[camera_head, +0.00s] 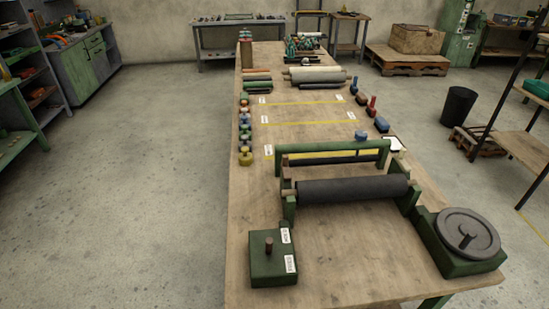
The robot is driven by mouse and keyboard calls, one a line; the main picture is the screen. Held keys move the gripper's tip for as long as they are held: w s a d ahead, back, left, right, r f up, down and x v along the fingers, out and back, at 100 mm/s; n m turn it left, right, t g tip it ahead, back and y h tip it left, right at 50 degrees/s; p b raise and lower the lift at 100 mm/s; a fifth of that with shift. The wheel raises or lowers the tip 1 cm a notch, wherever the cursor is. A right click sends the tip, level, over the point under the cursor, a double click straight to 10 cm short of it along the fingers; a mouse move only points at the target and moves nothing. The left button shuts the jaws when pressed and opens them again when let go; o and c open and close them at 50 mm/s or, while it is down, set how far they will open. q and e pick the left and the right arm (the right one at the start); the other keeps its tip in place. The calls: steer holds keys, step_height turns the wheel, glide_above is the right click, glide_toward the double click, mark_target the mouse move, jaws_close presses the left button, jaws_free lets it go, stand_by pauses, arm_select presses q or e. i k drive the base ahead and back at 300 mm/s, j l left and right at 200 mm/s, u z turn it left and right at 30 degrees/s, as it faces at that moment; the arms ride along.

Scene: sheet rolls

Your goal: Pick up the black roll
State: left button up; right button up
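A wide black cylinder (352,189) lies level in a green frame (335,147) on the near half of the long wooden table (320,245). Farther back, a dark roll (318,84) lies at the front of a group with a cream roll (311,72). To its left, another dark roll (258,90) lies with green and reddish rolls. I cannot tell which of these dark pieces is the loose black roll. Neither of my grippers shows in the head view.
A green box with a peg (272,258) and a green block with a grey disc (467,236) stand at the near end. Small coloured objects line both table edges. Bare wood with yellow lines lies between. The floor at left (150,200) is clear.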

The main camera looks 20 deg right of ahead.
mark_target(324, 190)
steer(key=z, duration=1.25)
